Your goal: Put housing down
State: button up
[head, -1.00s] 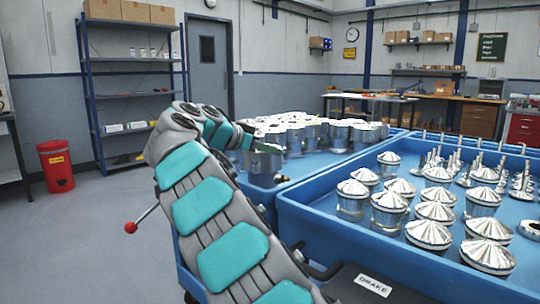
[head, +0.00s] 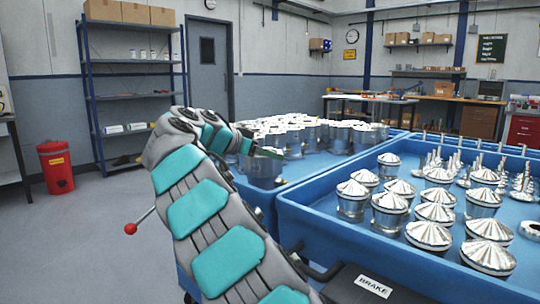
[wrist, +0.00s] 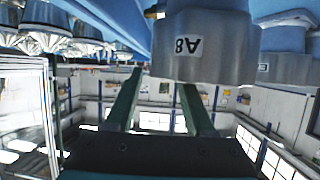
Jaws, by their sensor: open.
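A grey metal housing (head: 264,172) stands at the near edge of the left blue tray (head: 257,197) in the head view. In the wrist view, the housing (wrist: 205,48) is large and close, with an upside-down "A8" label. My gripper (head: 268,153) is at the upper part of this housing in the head view. In the wrist view, the green fingers of my gripper (wrist: 160,80) are spread apart, with nothing seen between them. The right fingertip overlaps the housing's edge; I cannot tell whether they touch. The housing's underside is hidden.
Several other housings (head: 340,137) crowd the left tray behind. The right blue tray (head: 330,222) holds several cone-topped parts (head: 429,235) and thin upright parts. A red bin (head: 56,167) and blue shelving (head: 130,93) stand at the left, with open floor before them.

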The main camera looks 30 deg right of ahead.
jog(key=v, duration=1.1)
jog(key=shift+a+p, duration=0.25)
jog(key=shift+p, duration=0.05)
jog(key=shift+s+r, duration=0.1)
jog(key=shift+r, duration=0.05)
